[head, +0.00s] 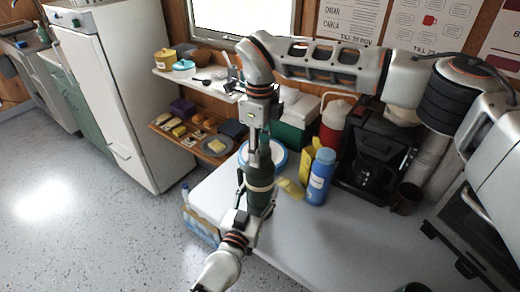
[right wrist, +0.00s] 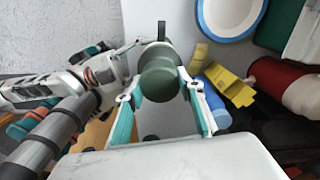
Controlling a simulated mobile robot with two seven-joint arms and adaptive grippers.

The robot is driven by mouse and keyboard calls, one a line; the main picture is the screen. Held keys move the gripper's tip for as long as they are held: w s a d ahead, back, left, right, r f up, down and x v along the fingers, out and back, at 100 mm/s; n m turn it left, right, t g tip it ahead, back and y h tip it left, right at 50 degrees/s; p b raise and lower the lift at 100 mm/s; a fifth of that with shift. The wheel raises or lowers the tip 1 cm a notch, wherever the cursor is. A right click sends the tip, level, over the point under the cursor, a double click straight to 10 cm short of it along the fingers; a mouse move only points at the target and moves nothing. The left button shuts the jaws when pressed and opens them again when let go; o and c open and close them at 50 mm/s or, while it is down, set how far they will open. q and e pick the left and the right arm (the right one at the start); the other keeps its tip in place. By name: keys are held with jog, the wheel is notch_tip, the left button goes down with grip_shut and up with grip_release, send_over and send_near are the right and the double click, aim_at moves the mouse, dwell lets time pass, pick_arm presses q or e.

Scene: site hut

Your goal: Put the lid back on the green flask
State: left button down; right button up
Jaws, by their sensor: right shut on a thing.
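The green flask (head: 261,200) with a pale band stands upright near the table's left edge, in the middle of the head view. Its dark green lid (head: 265,157) is directly above the body, in line with it; I cannot tell whether they touch. My right gripper (head: 262,145) points down and is shut on the lid. In the right wrist view the lid's round top (right wrist: 160,80) sits between the teal-lined fingers and hides most of the flask. My left gripper (head: 250,208) comes from below and appears closed around the flask's body, its fingertips partly hidden.
On the white table (head: 310,240) stand a blue bottle (head: 319,178), a yellow box (head: 308,158), a blue-rimmed plate (head: 282,153), a red jug (head: 334,122), a black coffee maker (head: 375,150) and a dark mug (head: 405,198). The table's front middle is clear.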

jog(key=m, duration=0.5)
jog(key=shift+m, duration=0.3)
jog(key=m, duration=0.8)
jog(key=shift+m, duration=0.4)
jog(key=m, duration=0.3)
jog(key=shift+m, duration=0.3)
jog(key=o, duration=1.3)
notch_tip(320, 180, up, 12)
